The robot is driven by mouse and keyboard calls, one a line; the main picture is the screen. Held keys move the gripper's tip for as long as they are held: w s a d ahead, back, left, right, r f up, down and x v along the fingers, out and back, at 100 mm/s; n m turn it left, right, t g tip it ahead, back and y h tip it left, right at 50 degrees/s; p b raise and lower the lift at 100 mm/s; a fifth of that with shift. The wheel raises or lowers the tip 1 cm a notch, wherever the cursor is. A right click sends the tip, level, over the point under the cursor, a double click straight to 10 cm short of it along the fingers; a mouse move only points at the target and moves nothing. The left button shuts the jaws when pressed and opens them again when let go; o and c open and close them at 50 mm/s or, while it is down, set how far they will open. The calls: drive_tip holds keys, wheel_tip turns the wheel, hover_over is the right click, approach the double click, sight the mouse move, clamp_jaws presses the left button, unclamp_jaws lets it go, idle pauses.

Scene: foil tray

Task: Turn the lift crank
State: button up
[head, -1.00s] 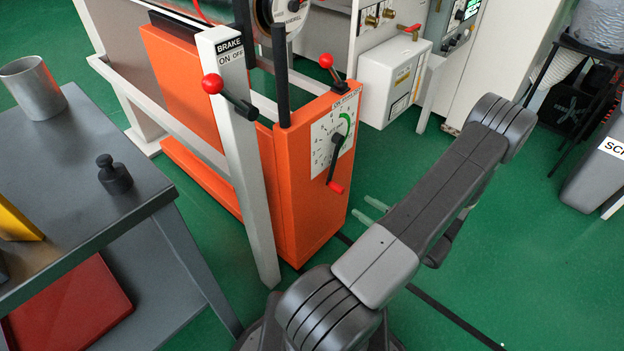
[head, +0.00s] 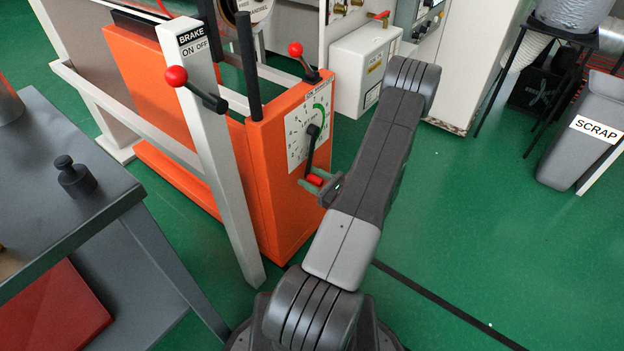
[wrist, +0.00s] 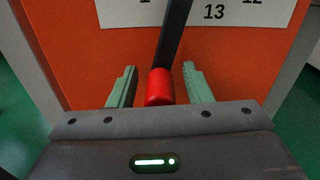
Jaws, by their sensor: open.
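The lift crank (head: 311,150) is a black arm on a numbered white dial on the orange cabinet's side. It hangs down, and its red handle (head: 315,180) is at the lower end. In the wrist view the red handle (wrist: 160,87) sits between the two green fingers of my gripper (wrist: 158,84), with a gap on each side. My gripper is open around the handle. In the head view my gripper (head: 313,184) is at the handle, partly hidden by my arm.
A white post with a red-knobbed brake lever (head: 177,77) stands left of the dial. A second red-knobbed lever (head: 296,50) is on top of the orange cabinet (head: 295,222). A grey table (head: 60,190) is at left.

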drive_tip(key=shift+w+a, duration=0.1)
clamp_jaws()
drive_tip(key=shift+a, duration=0.1)
